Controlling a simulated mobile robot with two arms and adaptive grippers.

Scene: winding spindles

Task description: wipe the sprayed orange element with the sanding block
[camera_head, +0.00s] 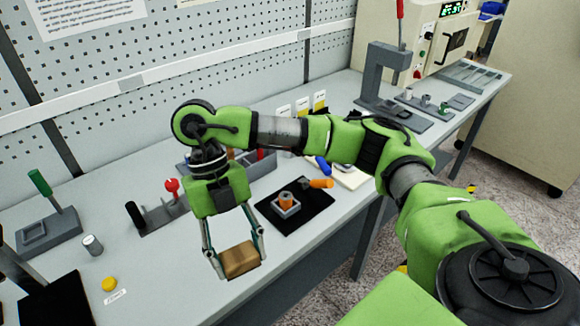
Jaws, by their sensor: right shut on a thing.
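My right gripper (241,264) is shut on a brown sanding block (240,259) and holds it over the front part of the table, to the left of the black mat. An orange element (286,198) stands in a grey square holder (287,208) on the black mat (310,222). The block is apart from the orange element. My left gripper is not in view.
An orange-handled item (320,183) lies at the mat's back edge. A green-handled fixture (45,214), a small metal cylinder (92,245) and a yellow cap (109,284) stand at left. A grey press (385,80) stands at back right. My right arm crosses above the table.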

